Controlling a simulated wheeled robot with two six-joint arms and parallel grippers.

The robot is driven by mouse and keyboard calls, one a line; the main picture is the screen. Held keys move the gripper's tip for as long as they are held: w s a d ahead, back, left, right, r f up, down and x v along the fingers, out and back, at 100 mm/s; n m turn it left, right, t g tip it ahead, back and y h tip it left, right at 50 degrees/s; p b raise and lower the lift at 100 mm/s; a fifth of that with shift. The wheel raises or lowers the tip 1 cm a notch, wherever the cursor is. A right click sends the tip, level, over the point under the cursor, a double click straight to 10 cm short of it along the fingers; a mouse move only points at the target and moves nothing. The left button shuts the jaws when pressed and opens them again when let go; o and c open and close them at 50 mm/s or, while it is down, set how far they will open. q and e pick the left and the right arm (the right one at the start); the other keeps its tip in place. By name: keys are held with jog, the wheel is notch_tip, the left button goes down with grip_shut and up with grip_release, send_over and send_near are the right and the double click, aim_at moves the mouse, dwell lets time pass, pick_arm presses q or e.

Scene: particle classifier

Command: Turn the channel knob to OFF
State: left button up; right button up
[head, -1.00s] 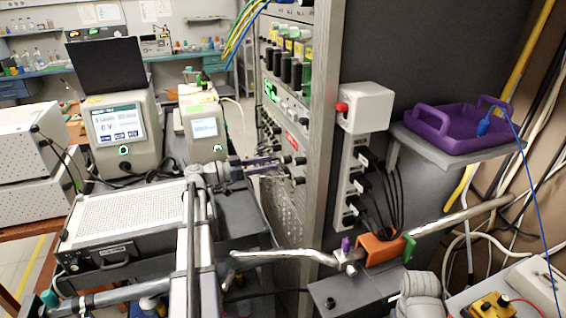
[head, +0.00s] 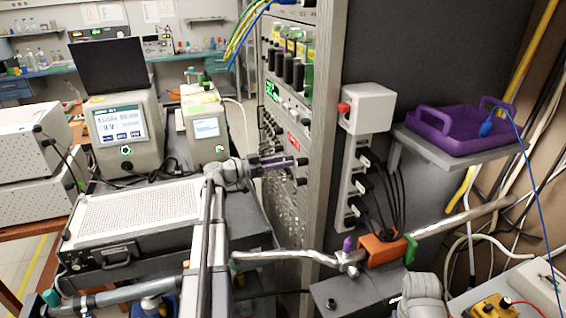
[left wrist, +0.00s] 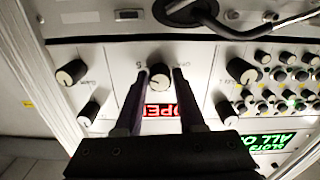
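A black knob with a light face (left wrist: 160,75) sits on the white rack panel (left wrist: 117,58) in the left wrist view. My left gripper (left wrist: 161,71) has its two purple fingers on either side of this knob, with a narrow gap showing; I cannot tell whether they touch it. In the head view my left gripper (head: 285,162) reaches right to the face of the tall instrument rack (head: 325,120), where the knob is hidden. The panel lettering is upside down and partly covered, so I cannot read the knob's setting. My right gripper is not in view.
A red lit display (left wrist: 160,111) is partly behind the fingers.

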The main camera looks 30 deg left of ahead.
pick_arm(q)
grip_shut()
jog(key=shift+n, duration=0.3)
jog(key=shift+m, duration=13.9)
